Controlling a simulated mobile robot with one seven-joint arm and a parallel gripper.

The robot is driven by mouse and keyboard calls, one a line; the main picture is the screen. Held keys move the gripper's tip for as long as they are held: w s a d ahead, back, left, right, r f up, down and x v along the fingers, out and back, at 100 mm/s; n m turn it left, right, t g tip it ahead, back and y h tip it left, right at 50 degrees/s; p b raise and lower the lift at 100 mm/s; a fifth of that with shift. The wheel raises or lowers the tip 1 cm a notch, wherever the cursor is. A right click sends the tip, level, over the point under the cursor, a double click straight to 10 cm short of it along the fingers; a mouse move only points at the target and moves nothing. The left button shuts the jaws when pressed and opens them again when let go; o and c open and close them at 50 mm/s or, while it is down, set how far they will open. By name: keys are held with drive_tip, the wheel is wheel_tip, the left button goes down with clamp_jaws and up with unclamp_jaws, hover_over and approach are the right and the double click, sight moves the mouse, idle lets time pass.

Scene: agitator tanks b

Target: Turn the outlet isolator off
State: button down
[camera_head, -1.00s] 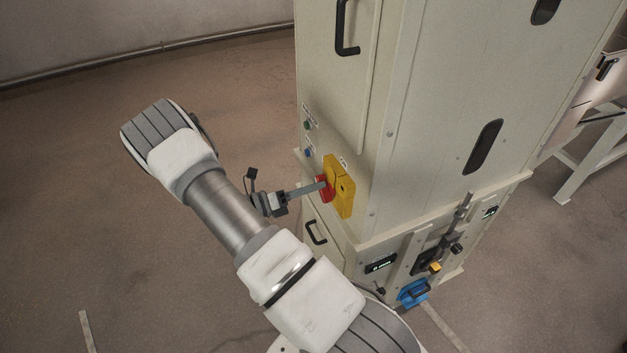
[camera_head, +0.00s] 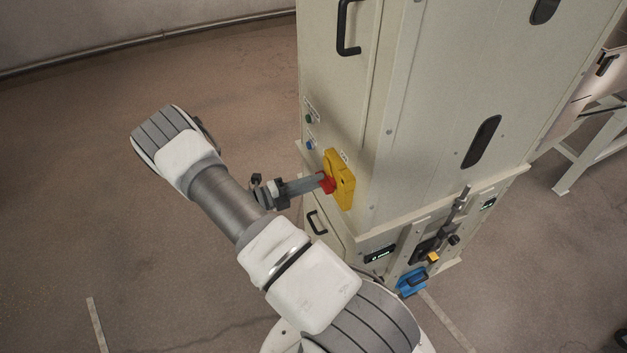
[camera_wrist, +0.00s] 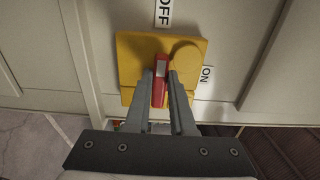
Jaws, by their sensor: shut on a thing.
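The outlet isolator is a yellow plate (camera_head: 342,182) with a red handle (camera_head: 328,184) on the side of the pale cabinet. In the wrist view the yellow plate (camera_wrist: 130,60) has an OFF label (camera_wrist: 163,12) above it and an ON label (camera_wrist: 207,75) at its right. The red handle (camera_wrist: 159,84) stands nearly upright in that view, roughly in line with OFF. My gripper (camera_head: 319,182) is shut on the red handle, with one finger on each side, as the wrist view also shows. The fingers hide part of the handle.
The cabinet (camera_head: 430,110) carries a black pull handle (camera_head: 346,30) above and another (camera_head: 317,222) below. Small green and blue buttons sit left of the isolator. A blue device (camera_head: 411,282) is low on the adjoining face. Open floor lies to the left.

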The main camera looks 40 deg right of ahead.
idle(0.5)
drive_tip(key=c, duration=0.8)
unclamp_jaws()
drive_tip(key=shift+o, duration=0.2)
drive_tip(key=v, duration=1.7)
drive_tip(key=shift+a+b, duration=0.25)
drive_tip(key=shift+b, duration=0.05)
drive_tip(key=shift+s, duration=0.1)
